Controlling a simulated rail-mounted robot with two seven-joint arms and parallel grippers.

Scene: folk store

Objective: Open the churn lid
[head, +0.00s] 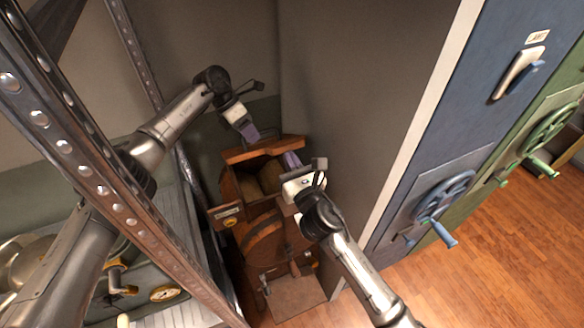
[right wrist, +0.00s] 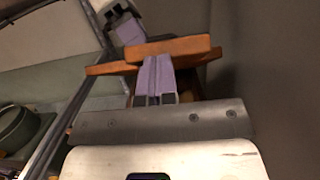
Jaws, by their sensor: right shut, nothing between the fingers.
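The wooden churn (head: 265,245) stands in the corner between the grey walls. Its top is at least partly open, and a rounded inside (head: 268,178) shows. The wooden lid (head: 262,150) is at the back of the opening, tilted up; it also shows in the right wrist view (right wrist: 178,47). My left gripper (head: 248,133) is just behind and above the lid, its purple fingers close to it; contact is unclear. My right gripper (head: 291,160) is at the right side of the opening, shut and empty, its purple fingers (right wrist: 154,82) pointing toward the lid.
A riveted metal post (head: 100,165) and a shelf (head: 180,225) stand left of the churn. A grey wall is close on its right. Blue and green cabinets with wheel handles (head: 440,200) are farther right. Wooden floor (head: 480,280) is clear at the lower right.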

